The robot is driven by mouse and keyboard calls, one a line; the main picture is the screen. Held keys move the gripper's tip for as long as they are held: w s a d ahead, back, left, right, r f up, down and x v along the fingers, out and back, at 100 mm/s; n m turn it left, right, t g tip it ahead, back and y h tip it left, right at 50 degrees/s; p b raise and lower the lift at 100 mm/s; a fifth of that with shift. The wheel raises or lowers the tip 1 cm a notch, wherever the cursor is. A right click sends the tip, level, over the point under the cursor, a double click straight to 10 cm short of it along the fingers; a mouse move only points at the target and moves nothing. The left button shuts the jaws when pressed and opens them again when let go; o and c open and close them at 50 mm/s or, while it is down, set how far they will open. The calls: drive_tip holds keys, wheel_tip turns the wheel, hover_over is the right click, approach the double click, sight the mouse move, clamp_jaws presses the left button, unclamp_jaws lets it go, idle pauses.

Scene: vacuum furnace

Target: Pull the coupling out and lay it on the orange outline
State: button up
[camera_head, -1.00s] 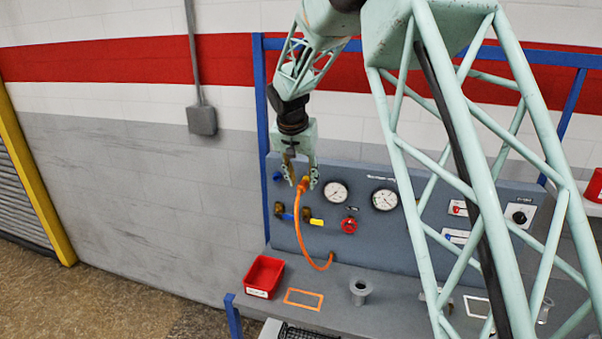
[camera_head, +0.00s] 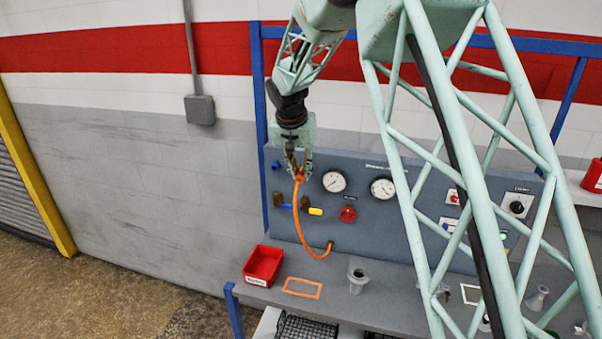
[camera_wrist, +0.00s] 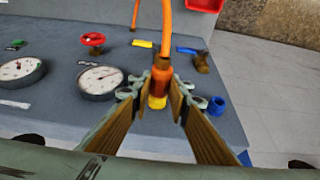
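The coupling (camera_wrist: 160,80) is an orange and brass piece with a yellow end, on an orange hose. In the wrist view it sits between the two finger pads of my gripper (camera_wrist: 161,97), which appear shut on it. In the head view my gripper (camera_head: 299,168) is in front of the panel's left part, with the coupling (camera_head: 299,179) at its fingertips. The hose curves down to the panel's foot. I cannot tell whether the coupling still touches a port behind it. The orange outline (camera_head: 302,288) is empty on the bench top.
A red bin (camera_head: 263,265) stands left of the outline, and a grey flanged cup (camera_head: 357,280) stands right of it. Gauges (camera_head: 334,181), a red valve knob (camera_head: 348,214) and small blue and yellow handles (camera_head: 315,211) project from the panel. A blue fitting (camera_wrist: 216,105) is near the right finger.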

drive_tip(key=shift+c, duration=1)
drive_tip(key=shift+s+a+b, duration=0.2)
drive_tip(key=shift+s+b, duration=0.35)
drive_tip(key=shift+s, duration=0.25)
drive_tip(key=shift+s+a+b, duration=0.15)
drive_tip(key=shift+s+b, duration=0.45)
drive_tip(key=shift+s, duration=0.25)
drive_tip(key=shift+s+a+b, duration=0.2)
drive_tip(key=shift+s+b, duration=0.35)
drive_tip(key=shift+s, duration=0.25)
